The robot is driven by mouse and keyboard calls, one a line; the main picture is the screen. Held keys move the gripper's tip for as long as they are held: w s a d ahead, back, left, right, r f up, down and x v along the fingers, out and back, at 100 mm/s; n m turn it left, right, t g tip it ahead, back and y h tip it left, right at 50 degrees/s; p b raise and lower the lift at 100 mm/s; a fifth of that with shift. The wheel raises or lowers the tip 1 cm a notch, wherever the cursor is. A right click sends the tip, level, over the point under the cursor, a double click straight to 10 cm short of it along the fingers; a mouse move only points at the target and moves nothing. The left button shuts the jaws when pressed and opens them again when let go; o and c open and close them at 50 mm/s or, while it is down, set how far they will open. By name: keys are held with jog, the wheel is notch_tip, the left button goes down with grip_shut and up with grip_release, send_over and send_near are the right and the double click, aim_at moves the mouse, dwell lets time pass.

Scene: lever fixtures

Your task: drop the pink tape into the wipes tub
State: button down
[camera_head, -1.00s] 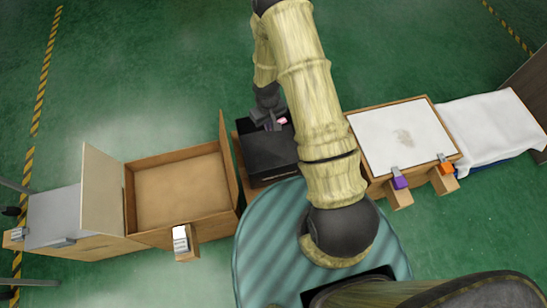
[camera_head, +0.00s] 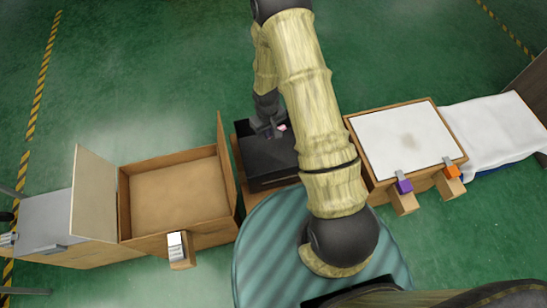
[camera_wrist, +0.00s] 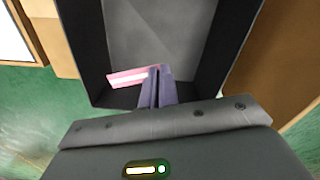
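My gripper (camera_head: 268,130) is over a black open-topped box (camera_head: 266,178), the only tub-like container near it; I see no label naming it as the wipes tub. In the wrist view my gripper's fingers (camera_wrist: 157,76) are close together and point into the black box (camera_wrist: 88,50). The pink tape (camera_wrist: 128,77), a pink piece with a pale stripe, sticks out to the left from the fingertips, inside the box's outline. It shows as a small pink spot beside the gripper in the head view (camera_head: 282,128). The exact grip is partly hidden by the fingers.
An open wooden box (camera_head: 175,195) with a raised lid (camera_head: 93,195) stands left of the black box. On the right is a white-topped wooden box (camera_head: 405,135) with purple (camera_head: 405,186) and orange (camera_head: 451,172) levers. A white cloth (camera_head: 495,130) lies beyond it.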

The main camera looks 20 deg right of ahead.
jog(key=shift+f+b, duration=0.4)
jog(key=shift+f, duration=0.4)
jog(key=c, duration=2.1)
grip_release()
jog(key=o, duration=0.5)
notch_tip(320, 180, up, 17)
jog(key=p, duration=0.2)
jog(key=shift+a+r, duration=0.15)
jog(key=shift+r, duration=0.05)
